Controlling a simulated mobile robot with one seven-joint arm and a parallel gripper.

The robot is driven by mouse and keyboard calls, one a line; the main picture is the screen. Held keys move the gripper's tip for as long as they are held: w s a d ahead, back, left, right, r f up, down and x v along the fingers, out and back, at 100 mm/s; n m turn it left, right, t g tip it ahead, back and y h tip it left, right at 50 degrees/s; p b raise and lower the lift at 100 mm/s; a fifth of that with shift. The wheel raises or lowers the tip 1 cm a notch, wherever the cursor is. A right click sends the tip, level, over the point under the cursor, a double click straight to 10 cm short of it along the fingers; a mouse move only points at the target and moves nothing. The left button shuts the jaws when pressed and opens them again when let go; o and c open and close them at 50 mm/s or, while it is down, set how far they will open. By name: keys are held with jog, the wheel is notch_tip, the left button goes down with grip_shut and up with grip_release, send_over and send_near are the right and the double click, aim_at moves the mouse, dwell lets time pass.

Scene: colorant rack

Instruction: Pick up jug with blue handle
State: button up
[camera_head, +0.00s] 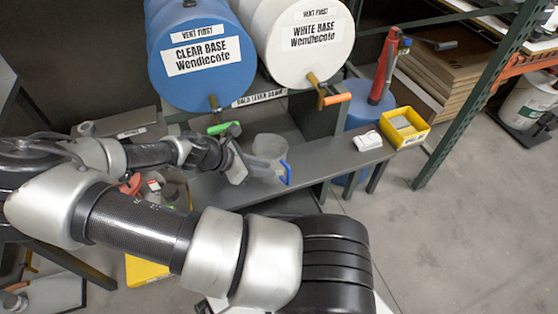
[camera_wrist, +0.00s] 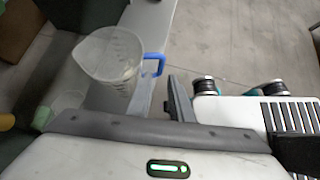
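A clear, empty-looking measuring jug (camera_head: 268,146) with a blue handle (camera_head: 287,173) stands upright on the grey bench in the head view, below the white drum. In the wrist view the jug (camera_wrist: 108,60) is at upper left, with its blue handle (camera_wrist: 155,65) facing right. My gripper (camera_head: 240,163) is just left of the jug in the head view and seems apart from it. In the wrist view a dark finger (camera_wrist: 177,97) of my gripper shows below and right of the handle. Its opening is not clear.
A blue drum (camera_head: 202,90) and a white drum (camera_head: 300,75) with taps sit above the grey bench (camera_head: 340,158). A white item (camera_head: 367,141) and a yellow bin (camera_head: 420,128) are to the right. Another clear container (camera_wrist: 68,102) is lower left of the jug.

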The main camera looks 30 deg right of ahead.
aim_at(288, 184)
jog(key=b+x, duration=0.3)
jog(key=x, duration=0.9)
jog(key=shift+s+f, duration=0.15)
jog(key=shift+f, duration=0.05)
jog(key=shift+a, duration=0.1)
jog(key=shift+c, duration=0.6)
grip_shut()
